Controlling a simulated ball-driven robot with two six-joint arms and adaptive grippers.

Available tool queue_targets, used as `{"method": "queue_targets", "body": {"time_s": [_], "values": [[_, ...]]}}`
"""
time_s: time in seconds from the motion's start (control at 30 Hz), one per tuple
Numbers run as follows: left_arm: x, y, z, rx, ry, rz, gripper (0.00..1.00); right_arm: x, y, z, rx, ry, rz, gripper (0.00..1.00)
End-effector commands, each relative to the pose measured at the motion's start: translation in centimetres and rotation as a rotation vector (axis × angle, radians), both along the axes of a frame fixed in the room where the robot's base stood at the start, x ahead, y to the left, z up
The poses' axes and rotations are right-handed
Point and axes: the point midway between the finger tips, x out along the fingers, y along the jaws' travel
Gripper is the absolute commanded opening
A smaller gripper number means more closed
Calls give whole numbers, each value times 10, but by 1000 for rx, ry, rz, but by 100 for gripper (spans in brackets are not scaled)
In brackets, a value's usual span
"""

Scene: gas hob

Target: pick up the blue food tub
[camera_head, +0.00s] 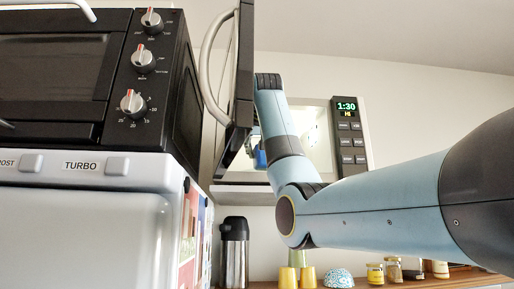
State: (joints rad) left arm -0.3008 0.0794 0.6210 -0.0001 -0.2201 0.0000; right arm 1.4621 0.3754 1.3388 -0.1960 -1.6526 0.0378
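The blue food tub (260,157) shows as a small blue patch inside the lit microwave, partly hidden by my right arm and the open door. My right arm comes in from the right and bends up in front of the microwave opening. My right gripper (252,142) is near the tub, mostly hidden behind the door edge and my own arm. I cannot make out its fingers or whether it touches the tub. My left gripper is not in view.
The microwave (350,135) sits on a shelf, its door (241,75) swung open towards me at left. A toaster oven (60,75) stands on a white appliance (85,225) at left. Below are a flask (234,255), yellow cups (288,278), a patterned bowl (339,279) and jars (393,270).

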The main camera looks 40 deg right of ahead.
Motion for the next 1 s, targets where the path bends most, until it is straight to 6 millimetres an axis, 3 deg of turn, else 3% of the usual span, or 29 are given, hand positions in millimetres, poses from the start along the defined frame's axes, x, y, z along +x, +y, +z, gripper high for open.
{"method": "queue_targets", "body": {"time_s": [0.17, 0.4, 0.63, 1.0], "values": [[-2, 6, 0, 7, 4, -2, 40, 0, -2, 1, -1, -3, -1, 0], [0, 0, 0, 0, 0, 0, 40, 0, -3, 1, -2, -3, -2, 0], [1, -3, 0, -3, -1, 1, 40, 0, -3, 2, -2, -5, -1, 32], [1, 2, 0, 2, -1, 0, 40, -5, 1, 6, -4, -8, -1, 33]]}}
